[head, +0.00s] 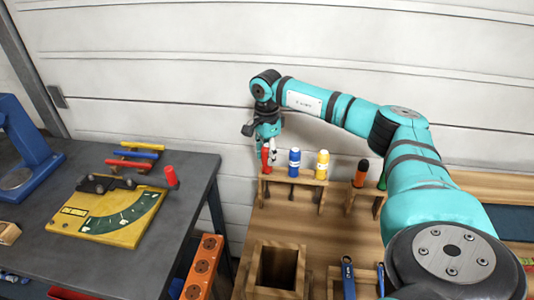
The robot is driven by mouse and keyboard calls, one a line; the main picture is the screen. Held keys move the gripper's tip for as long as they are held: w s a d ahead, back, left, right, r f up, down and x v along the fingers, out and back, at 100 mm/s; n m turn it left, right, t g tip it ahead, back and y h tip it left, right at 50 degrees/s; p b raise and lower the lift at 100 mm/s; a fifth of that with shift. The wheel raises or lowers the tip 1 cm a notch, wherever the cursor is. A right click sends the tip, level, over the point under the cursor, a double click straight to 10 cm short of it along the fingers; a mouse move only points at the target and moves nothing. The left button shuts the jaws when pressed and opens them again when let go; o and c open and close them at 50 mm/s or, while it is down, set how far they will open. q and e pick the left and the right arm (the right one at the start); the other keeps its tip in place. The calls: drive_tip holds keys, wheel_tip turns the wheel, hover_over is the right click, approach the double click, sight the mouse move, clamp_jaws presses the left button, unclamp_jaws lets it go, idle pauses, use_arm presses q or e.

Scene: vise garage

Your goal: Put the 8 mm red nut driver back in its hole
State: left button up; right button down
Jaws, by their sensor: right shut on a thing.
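My right gripper (268,146) points down over the left end of a small wooden rack (305,181). It is shut on the red nut driver (265,162), which looks upright. The fingers cover part of the red handle. Its lower end meets the rack's left end in the picture; I cannot tell whether its shaft is in a hole. My left gripper is not in view.
A second rack holds an orange-and-black tool (361,173). A square wooden box (276,270) stands in front. At left, a dark table (98,265) carries a yellow plate (115,215) and a blue machine (22,150). A pale panelled wall is close behind the racks.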

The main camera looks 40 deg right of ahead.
drive_tip(key=shift+f, duration=0.25)
drive_tip(key=c, duration=0.9)
unclamp_jaws()
drive_tip(key=shift+o, duration=0.4)
drive_tip(key=shift+o, duration=1.3)
drive_tip(key=shift+r+p, duration=2.65)
drive_tip(key=shift+r, duration=0.9)
